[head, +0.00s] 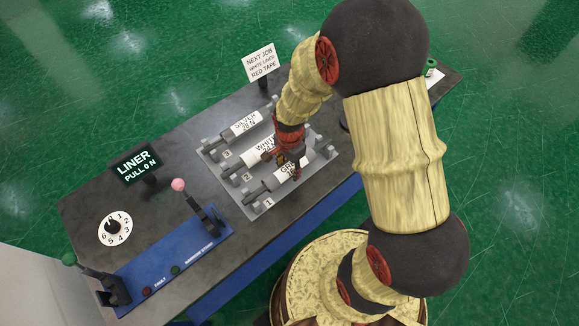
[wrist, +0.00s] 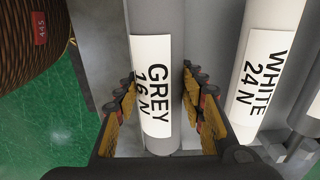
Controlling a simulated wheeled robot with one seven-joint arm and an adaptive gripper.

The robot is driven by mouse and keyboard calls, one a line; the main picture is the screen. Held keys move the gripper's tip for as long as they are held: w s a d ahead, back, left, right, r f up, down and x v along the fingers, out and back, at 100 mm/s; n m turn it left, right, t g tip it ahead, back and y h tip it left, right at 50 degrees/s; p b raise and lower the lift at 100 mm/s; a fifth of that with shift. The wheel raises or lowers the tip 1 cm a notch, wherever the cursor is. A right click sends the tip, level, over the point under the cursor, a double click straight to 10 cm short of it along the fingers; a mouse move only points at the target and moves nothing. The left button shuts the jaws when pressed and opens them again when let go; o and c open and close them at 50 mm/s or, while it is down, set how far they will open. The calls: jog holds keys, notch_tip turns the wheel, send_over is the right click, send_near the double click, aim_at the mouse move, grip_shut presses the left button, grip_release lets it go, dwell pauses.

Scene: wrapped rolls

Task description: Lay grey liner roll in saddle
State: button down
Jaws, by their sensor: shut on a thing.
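The grey liner roll (wrist: 153,110) has a white label reading GREY 16 N. In the head view the grey roll (head: 257,188) lies at the front place, marked 1, of a light grey rack plate (head: 232,189). My gripper (wrist: 158,82) has a finger on each side of the roll and is shut on it near its label. In the head view my gripper (head: 290,162) comes down over the rack and covers part of the roll. I cannot make out a separate saddle; my arm hides part of the bench.
A white roll (wrist: 262,70), marked 24 N, lies close beside the grey one. A NEXT JOB sign (head: 261,62), a LINER PULL 0 N display (head: 136,164), a dial (head: 115,229) and a blue lever panel (head: 175,262) stand on the bench.

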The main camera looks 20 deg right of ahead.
jog(key=shift+f, duration=0.2)
jog(key=c, duration=1)
grip_release()
notch_tip(320, 180, up, 12)
jog(key=shift+f, duration=0.1)
dwell(0.4)
